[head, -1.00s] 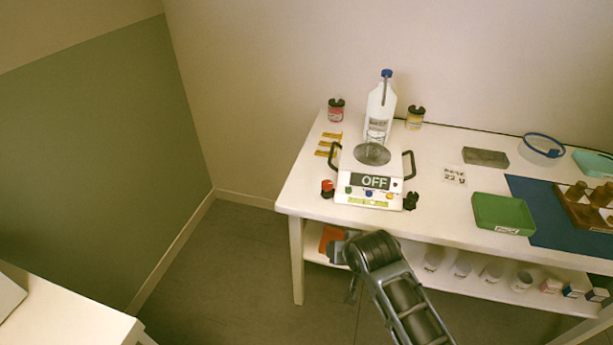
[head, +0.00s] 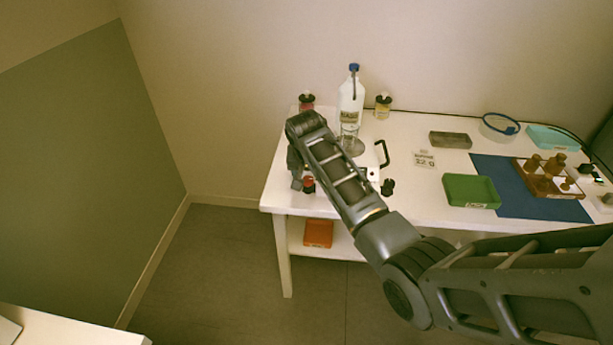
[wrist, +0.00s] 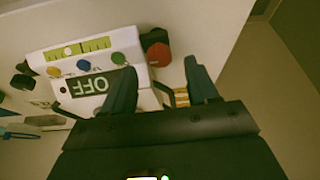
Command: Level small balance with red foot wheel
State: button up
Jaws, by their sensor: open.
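The small balance (wrist: 130,80) is white with a dark display reading OFF, coloured buttons and a yellow-green level vial (wrist: 78,49). A pale spot, perhaps the bubble, lies left of the vial's middle in the wrist view. The red foot wheel (wrist: 156,48) is at the balance's corner and also shows in the head view (head: 308,185). My gripper (wrist: 161,86) is open and empty, its fingers pointing toward the red wheel with a gap left. In the head view my arm hides most of the balance; the black foot wheel (head: 388,187) shows at its right.
A clear bottle with a blue cap (head: 350,105) stands behind the balance, with small jars (head: 383,107) nearby. A green tray (head: 471,190), blue mat (head: 510,208) and grey block (head: 450,140) lie to the right. Below is a shelf with an orange tray (head: 318,233).

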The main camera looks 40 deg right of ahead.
aim_at(308, 179)
jog(key=shift+x, duration=1.65)
jog(key=shift+c, duration=0.4)
jog(key=c, duration=1)
jog(key=shift+o, duration=0.2)
